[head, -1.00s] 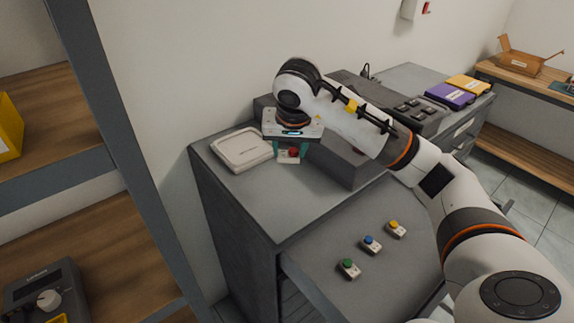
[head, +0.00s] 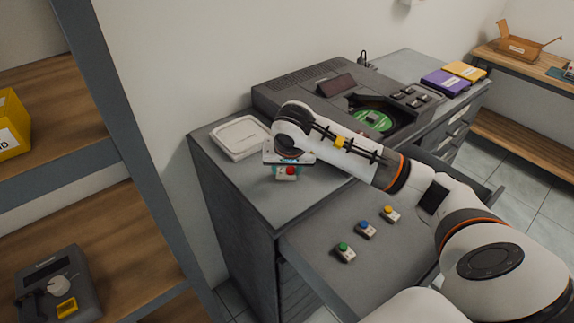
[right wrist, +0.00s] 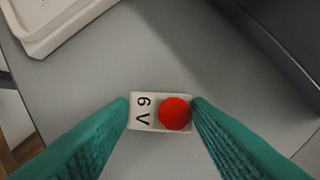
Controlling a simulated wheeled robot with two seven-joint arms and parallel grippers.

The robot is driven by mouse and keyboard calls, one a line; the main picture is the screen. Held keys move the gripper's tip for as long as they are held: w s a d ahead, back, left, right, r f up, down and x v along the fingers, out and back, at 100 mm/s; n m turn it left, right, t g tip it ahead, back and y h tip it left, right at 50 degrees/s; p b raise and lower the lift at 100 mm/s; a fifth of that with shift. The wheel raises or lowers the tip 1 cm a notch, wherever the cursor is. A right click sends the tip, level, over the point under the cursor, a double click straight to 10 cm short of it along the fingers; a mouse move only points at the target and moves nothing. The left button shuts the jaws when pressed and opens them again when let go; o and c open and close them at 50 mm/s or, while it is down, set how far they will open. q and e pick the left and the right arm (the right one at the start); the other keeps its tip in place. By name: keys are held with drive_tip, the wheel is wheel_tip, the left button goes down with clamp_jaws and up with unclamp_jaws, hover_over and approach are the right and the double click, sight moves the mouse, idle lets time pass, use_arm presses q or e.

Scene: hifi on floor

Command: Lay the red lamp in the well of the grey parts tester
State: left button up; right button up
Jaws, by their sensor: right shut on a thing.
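The red lamp (head: 288,173) is a small white block with a round red top. It also shows in the right wrist view (right wrist: 174,113), with "6 V" on its face. My right gripper (head: 285,170) is shut on its two ends, over the grey cabinet's top. I cannot tell how far the lamp is above that top. A grey device (head: 58,284) with a white knob and a yellow part stands on the lower left shelf; it looks like the parts tester. Its well is not clear at this size. My left gripper is not in view.
Green (head: 344,252), blue (head: 365,230) and yellow (head: 389,213) lamps lie in the open drawer (head: 315,262). A white case (head: 240,137) lies on the cabinet (head: 222,172). The large grey hifi (head: 300,88) with a green disc stands behind my arm.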

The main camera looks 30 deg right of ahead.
drive_tip(key=shift+f, duration=0.2)
drive_tip(key=o, duration=1.1)
drive_tip(key=shift+c, duration=0.2)
